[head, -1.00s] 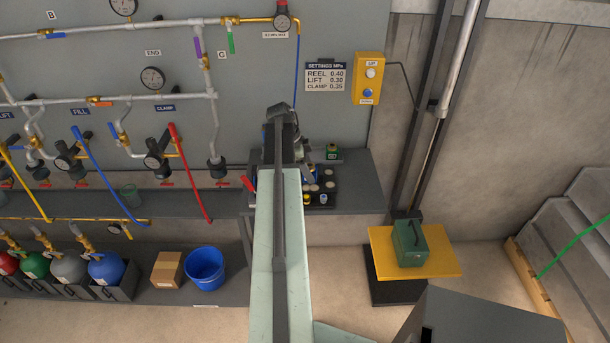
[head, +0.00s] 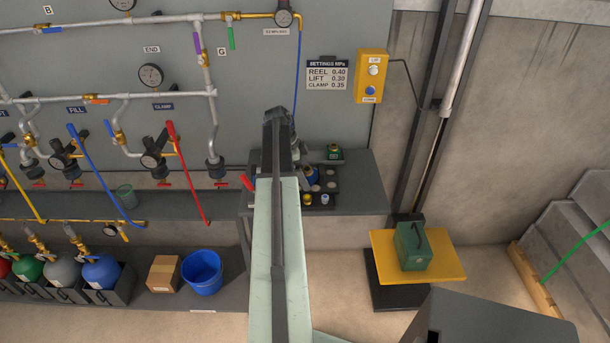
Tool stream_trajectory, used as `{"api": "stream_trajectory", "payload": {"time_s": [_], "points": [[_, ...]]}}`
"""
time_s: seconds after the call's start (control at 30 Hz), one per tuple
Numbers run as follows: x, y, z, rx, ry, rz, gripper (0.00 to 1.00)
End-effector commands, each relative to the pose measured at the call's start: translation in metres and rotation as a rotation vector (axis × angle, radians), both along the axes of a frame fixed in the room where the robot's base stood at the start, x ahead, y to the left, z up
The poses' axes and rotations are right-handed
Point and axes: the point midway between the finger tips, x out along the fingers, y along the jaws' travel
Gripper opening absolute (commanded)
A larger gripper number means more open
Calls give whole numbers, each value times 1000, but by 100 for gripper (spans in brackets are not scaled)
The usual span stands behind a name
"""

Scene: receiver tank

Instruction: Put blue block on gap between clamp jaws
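My arm reaches away over the dark bench (head: 360,195) and covers much of its middle. The dark end of the arm with my gripper (head: 280,130) is above the bench's back part; its fingers are hidden, so I cannot see whether it is open or holds anything. A small blue item (head: 312,175) shows just right of the arm, at the dark holder; I cannot tell whether it is the blue block. A red handle (head: 248,183) sticks out left of the arm. The clamp jaws and the gap between them are not discernible behind the arm.
The dark holder (head: 329,186) carries small round items right of the arm. A green-and-black item (head: 334,152) stands behind it. A green case (head: 413,246) sits on a yellow platform (head: 455,268). A blue bucket (head: 202,272) and cardboard box (head: 163,273) are on the lower shelf.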

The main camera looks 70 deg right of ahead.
Motion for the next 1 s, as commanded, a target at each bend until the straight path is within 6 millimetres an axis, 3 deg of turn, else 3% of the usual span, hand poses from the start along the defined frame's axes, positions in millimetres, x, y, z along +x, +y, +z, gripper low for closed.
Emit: {"api": "stream_trajectory", "payload": {"time_s": [0.03,0.27,0.7,1.0], "points": [[-7,-16,3,-38,13,15,68],[-2,-15,22,-38,13,15,68],[33,3,109,-34,11,15,67],[39,7,113,-32,10,14,67]]}}
